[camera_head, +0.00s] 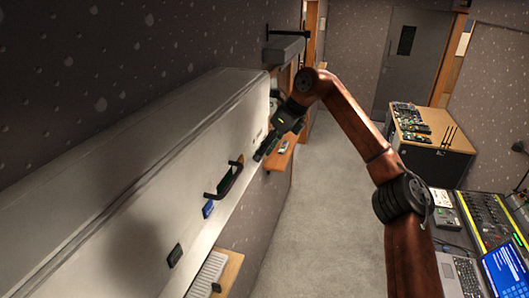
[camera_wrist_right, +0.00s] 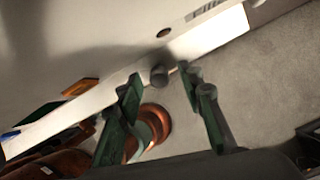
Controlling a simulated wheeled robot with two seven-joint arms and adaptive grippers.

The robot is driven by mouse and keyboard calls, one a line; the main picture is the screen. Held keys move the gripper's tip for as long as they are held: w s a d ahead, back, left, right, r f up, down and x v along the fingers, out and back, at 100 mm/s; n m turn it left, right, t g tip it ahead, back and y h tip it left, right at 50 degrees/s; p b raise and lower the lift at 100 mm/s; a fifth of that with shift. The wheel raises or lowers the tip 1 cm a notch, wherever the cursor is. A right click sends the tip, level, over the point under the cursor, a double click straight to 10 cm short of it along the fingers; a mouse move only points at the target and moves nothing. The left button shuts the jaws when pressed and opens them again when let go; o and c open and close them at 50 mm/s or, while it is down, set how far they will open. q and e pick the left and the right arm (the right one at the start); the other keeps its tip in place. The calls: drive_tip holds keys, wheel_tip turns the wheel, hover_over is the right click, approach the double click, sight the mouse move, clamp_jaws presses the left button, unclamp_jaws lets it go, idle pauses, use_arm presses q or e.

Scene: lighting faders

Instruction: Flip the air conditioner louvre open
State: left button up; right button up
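The white air conditioner (camera_head: 165,160) is a long box running along the left wall. Its pale casing also fills the upper left of the right wrist view (camera_wrist_right: 90,35). My right gripper (camera_head: 262,153) is at its far front end. In the right wrist view its two green-padded fingers (camera_wrist_right: 160,85) are apart, with nothing gripped. A small dark knob (camera_wrist_right: 159,75) by the casing's lower edge shows between and just beyond the fingertips; I cannot tell whether they touch it. I cannot clearly make out the louvre's position. My left gripper is not in view.
A mixing desk (camera_head: 490,218) and laptop (camera_head: 465,277) stand at the right. The carpet (camera_head: 325,215) between is clear.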

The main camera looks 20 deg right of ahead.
drive_tip(key=v, duration=1.1)
drive_tip(key=shift+r, duration=0.25)
drive_tip(key=shift+s+d, duration=0.2)
